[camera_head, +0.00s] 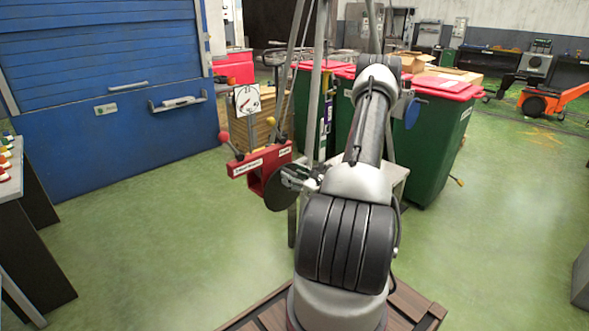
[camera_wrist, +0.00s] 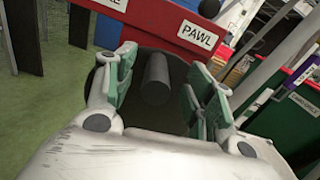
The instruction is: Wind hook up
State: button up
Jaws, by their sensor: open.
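A red winch housing (camera_head: 264,166) with two labels and levers with red and yellow knobs stands by the grey frame legs. In the wrist view the housing (camera_wrist: 165,30) shows a "PAWL" label at right. A dark disc (camera_head: 274,190) is mounted below the housing. A dark cylindrical handle (camera_wrist: 156,80) sticks out from the disc towards me in the wrist view. My gripper (camera_head: 294,177) is open, its green-padded fingers (camera_wrist: 160,92) on either side of the handle with gaps showing. The handle is hidden in the head view. I cannot make out the hook.
Green bins with red lids (camera_head: 434,145) stand behind the frame at right. A grey frame leg (camera_head: 314,105) rises close by my gripper. A blue shutter (camera_head: 105,80) is at back left. A dark table edge (camera_head: 38,200) is at far left. The green floor between is clear.

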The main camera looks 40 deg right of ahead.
jog(key=s, duration=0.7)
jog(key=shift+s+d, duration=0.25)
jog(key=shift+s, duration=0.1)
jog(key=w+m, duration=0.2)
jog(key=m, duration=0.8)
jog(key=w+m, duration=0.3)
jog(key=m, duration=0.7)
jog(key=w+a+m, duration=0.1)
jog(key=w+m, duration=0.2)
jog(key=m, duration=0.7)
jog(key=shift+m, duration=0.3)
